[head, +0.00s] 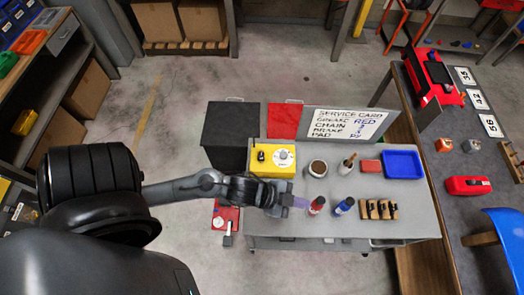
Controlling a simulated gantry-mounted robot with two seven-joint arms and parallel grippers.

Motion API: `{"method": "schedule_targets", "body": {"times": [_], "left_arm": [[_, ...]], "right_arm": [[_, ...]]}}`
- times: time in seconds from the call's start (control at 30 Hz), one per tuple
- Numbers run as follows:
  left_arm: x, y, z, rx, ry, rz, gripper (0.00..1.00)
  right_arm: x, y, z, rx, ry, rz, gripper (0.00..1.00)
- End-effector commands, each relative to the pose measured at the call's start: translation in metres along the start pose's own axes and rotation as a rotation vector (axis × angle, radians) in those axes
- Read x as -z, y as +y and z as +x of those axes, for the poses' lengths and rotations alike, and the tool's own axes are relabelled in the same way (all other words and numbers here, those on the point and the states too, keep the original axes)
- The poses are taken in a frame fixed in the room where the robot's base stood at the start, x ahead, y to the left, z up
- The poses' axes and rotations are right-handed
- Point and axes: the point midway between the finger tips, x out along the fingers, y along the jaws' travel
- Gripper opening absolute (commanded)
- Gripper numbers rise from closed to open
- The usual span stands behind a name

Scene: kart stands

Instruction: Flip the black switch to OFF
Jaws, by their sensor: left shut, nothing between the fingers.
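A yellow box (272,167) sits at the left end of the grey cart top. A small black switch-like part (261,156) is on its left side, beside a round white dial (284,157). The part is too small to read its position or any label. My left gripper (300,202) is shut and empty. It is in front of the yellow box and to its right, apart from the black part, close to the left of a red-labelled bottle (316,206). My arm's wrist covers the front left edge of the cart top. My right gripper is not in view.
On the cart top (410,220) stand a blue-labelled bottle (343,207), a brown-filled cup (318,168), a blue tray (403,164) and a wooden rack (378,210). A service card (345,125) stands behind. A red box (226,214) is low, left of the cart.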

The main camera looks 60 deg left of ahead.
Motion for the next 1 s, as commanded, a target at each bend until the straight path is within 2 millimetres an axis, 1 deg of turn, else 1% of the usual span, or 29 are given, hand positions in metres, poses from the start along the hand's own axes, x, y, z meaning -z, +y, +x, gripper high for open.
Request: {"method": "schedule_targets", "body": {"times": [0.03,0.17,0.2,0.33,0.47,0.5,0.57,0.6,0.7,0.8,0.87,1.0], "left_arm": [[-0.018,0.005,0.008,-0.047,0.034,0.082,0.00],[-0.047,0.014,0.012,-0.179,0.111,0.243,0.00],[-0.057,0.016,0.012,-0.221,0.128,0.286,0.00],[-0.093,0.016,0.007,-0.359,0.158,0.409,0.00],[-0.129,0.008,-0.001,-0.493,0.158,0.510,0.00],[-0.140,0.003,-0.004,-0.532,0.151,0.537,0.00],[-0.156,-0.005,-0.009,-0.590,0.138,0.575,0.00],[-0.166,-0.011,-0.013,-0.626,0.125,0.598,0.00],[-0.189,-0.030,-0.022,-0.712,0.084,0.652,0.00],[-0.207,-0.052,-0.032,-0.786,0.029,0.701,0.00],[-0.216,-0.066,-0.037,-0.824,-0.011,0.730,0.00],[-0.232,-0.102,-0.049,-0.894,-0.119,0.796,0.00]], "right_arm": [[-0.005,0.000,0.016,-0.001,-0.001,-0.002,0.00],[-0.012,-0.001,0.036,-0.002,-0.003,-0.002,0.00],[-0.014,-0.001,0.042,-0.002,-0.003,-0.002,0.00],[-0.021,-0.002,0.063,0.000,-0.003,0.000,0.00],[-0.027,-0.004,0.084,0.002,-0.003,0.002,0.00],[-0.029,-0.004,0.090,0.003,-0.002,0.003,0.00],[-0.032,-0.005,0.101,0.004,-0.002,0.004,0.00],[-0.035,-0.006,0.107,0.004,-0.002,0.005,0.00],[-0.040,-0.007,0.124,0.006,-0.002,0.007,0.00],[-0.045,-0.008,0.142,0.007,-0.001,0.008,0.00],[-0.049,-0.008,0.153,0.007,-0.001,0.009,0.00],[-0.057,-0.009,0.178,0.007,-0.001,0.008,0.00]]}}
